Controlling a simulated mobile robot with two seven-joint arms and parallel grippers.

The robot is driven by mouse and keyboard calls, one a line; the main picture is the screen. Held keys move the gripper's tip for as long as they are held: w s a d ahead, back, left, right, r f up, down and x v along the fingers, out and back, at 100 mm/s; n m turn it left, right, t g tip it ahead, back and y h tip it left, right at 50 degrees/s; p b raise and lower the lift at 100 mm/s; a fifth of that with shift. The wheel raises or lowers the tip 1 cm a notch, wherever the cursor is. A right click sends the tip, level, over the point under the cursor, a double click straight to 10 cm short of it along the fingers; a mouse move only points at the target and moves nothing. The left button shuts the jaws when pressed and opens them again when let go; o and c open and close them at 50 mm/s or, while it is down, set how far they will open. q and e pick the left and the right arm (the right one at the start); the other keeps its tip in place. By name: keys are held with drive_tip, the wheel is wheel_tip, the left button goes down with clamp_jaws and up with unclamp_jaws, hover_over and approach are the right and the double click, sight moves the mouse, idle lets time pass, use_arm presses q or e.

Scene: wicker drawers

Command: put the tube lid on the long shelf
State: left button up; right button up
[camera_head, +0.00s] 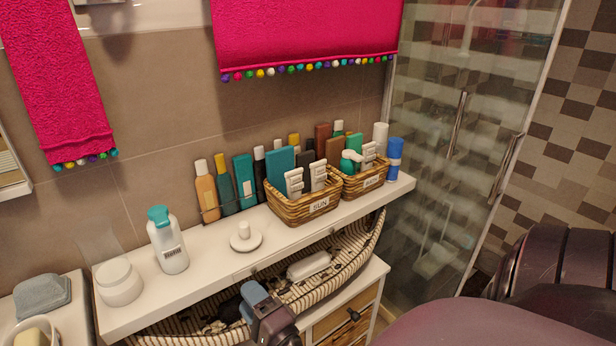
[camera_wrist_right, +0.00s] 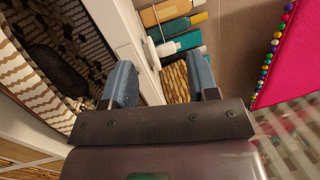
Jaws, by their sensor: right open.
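A white round disc with a short upright knob (camera_head: 245,237) lies on the long white shelf (camera_head: 205,268), left of the wicker basket. It may be the tube lid, but I cannot be sure. My right gripper (camera_head: 254,298) is at the shelf's front edge, over the striped basket below. In the right wrist view its two blue fingers (camera_wrist_right: 162,82) are spread apart with nothing between them. The shelf edge (camera_wrist_right: 125,42) runs beyond them. My left gripper is not in view.
Two wicker baskets (camera_head: 312,212) with bottles and boxes stand on the right of the shelf. A white bottle with a teal cap (camera_head: 170,245) and a white jar (camera_head: 119,283) stand at left. The striped basket (camera_head: 345,275) below holds a white object (camera_head: 309,265) and dark items.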

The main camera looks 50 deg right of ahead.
drive_tip(key=s+f+n+g+y, duration=0.2)
drive_tip(key=s+f+n+g, duration=0.6)
drive_tip(key=s+f+n, duration=0.6)
drive_tip(key=d+f+n, duration=0.1)
drive_tip(key=n, duration=0.7)
drive_tip(key=shift+f+g+y, duration=0.3)
drive_tip(key=shift+g+y, duration=0.1)
drive_tip(key=shift+s, duration=0.15)
